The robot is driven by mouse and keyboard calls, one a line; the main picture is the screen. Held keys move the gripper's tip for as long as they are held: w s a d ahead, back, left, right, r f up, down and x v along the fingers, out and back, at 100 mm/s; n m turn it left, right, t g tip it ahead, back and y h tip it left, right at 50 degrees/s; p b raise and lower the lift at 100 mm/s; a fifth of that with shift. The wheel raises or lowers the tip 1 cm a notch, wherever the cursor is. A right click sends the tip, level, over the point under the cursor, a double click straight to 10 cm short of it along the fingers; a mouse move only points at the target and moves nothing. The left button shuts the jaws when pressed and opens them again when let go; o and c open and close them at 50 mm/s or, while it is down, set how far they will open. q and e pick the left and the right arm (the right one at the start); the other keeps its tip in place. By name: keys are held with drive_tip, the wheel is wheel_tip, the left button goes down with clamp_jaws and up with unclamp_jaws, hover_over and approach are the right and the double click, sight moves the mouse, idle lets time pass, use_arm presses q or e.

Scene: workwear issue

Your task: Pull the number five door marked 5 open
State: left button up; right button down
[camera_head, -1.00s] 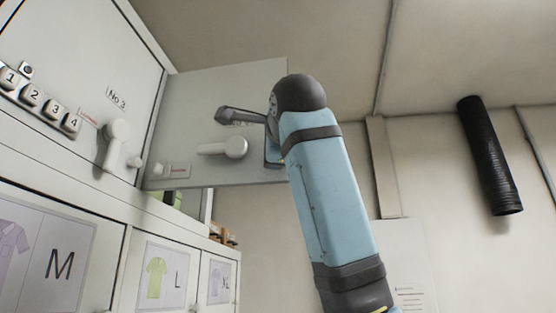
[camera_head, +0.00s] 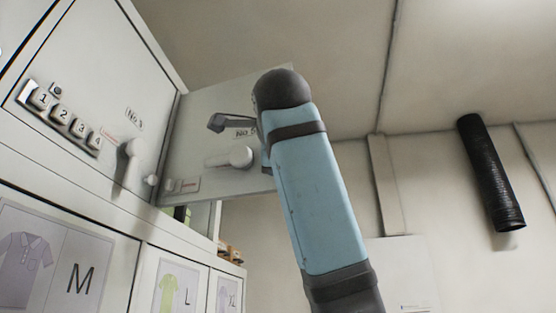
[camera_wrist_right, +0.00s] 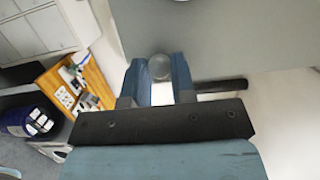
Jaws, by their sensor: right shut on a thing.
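The number five door (camera_head: 205,125), a pale grey panel labelled "No 5", stands swung out from the cabinet in the head view. Its pale lever handle (camera_head: 228,159) has a round boss at the right and a lever pointing left. My right arm comes up from below, and its wrist covers the door's right edge. In the right wrist view my right gripper (camera_wrist_right: 160,80) is shut on a rounded pale grey part, which looks like the handle, beside the grey panel (camera_wrist_right: 225,30). My left gripper is not in view.
The "No 3" door (camera_head: 90,60), with its lever and numbered buttons 1 to 4 (camera_head: 63,116), is closed at the left. Size-marked doors M (camera_head: 60,265), L and XL are below. A black hose (camera_head: 490,170) hangs right. The wrist view shows a wooden surface (camera_wrist_right: 80,80) with items.

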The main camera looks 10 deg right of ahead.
drive_tip(key=c, duration=1)
unclamp_jaws()
drive_tip(key=shift+o, duration=0.2)
drive_tip(key=s+a+b, duration=0.2)
drive_tip(key=s+b, duration=0.1)
drive_tip(key=s, duration=1)
drive_tip(key=shift+s+b, duration=0.3)
drive_tip(key=shift+s, duration=0.05)
drive_tip(key=shift+w, duration=0.1)
